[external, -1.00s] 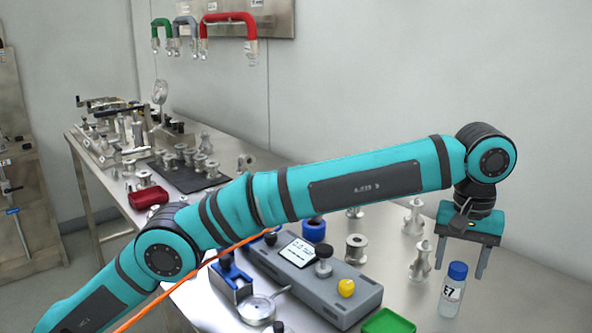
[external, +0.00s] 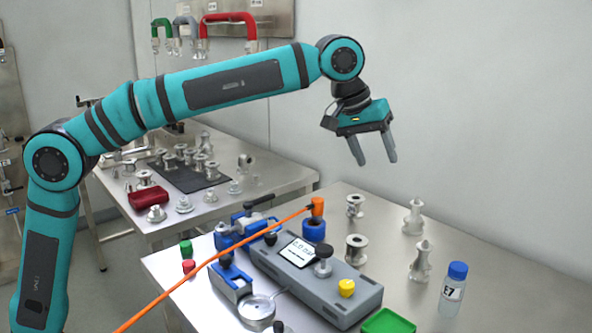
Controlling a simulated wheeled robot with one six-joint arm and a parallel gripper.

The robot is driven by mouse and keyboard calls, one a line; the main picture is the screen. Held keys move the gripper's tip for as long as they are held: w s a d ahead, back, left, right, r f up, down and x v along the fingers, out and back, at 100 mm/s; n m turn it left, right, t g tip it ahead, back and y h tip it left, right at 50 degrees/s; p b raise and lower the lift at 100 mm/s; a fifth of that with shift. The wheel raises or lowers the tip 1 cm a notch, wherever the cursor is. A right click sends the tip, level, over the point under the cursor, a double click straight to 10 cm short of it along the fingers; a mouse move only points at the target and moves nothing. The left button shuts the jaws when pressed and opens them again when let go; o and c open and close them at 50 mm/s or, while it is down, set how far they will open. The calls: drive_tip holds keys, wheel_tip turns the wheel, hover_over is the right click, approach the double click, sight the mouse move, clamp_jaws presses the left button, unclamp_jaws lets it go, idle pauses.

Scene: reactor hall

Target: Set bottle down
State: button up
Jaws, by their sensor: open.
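The bottle (external: 452,290) is clear with a blue cap and a label with dark lettering. It stands upright on the metal table at the right, apart from my gripper. My gripper (external: 374,160) is open and empty, its two fingers pointing down. It is raised well above the table, up and to the left of the bottle.
A grey device with a screen (external: 300,251) and a yellow knob (external: 346,288) lies left of the bottle. A green tray (external: 388,322) sits at the front. Metal spools (external: 421,261) stand behind. An orange cable (external: 215,257) crosses the front left. Bare table lies right of the bottle.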

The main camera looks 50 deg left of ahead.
drive_tip(key=s+a+r+m+t, duration=0.15)
drive_tip(key=s+a, duration=0.35)
drive_tip(key=a, duration=0.5)
drive_tip(key=s+a+r+t, duration=0.3)
drive_tip(key=s+a, duration=0.2)
drive_tip(key=a, duration=0.4)
drive_tip(key=s+a+r+t, duration=0.2)
drive_tip(key=s+a, duration=0.4)
drive_tip(key=a, duration=0.4)
drive_tip(key=s+a+f+t+y, duration=0.1)
drive_tip(key=s+a+f+t, duration=0.1)
drive_tip(key=s+a, duration=0.3)
drive_tip(key=s+a+f+m+t, duration=0.1)
drive_tip(key=s+a+f, duration=0.4)
drive_tip(key=s, duration=0.5)
drive_tip(key=s+a+f+t+y, duration=0.1)
drive_tip(key=s+a+f+t, duration=0.3)
drive_tip(key=s, duration=0.3)
drive_tip(key=shift+s+a+m+y, duration=0.3)
drive_tip(key=shift+a+m, duration=0.05)
drive_tip(key=shift+a, duration=0.2)
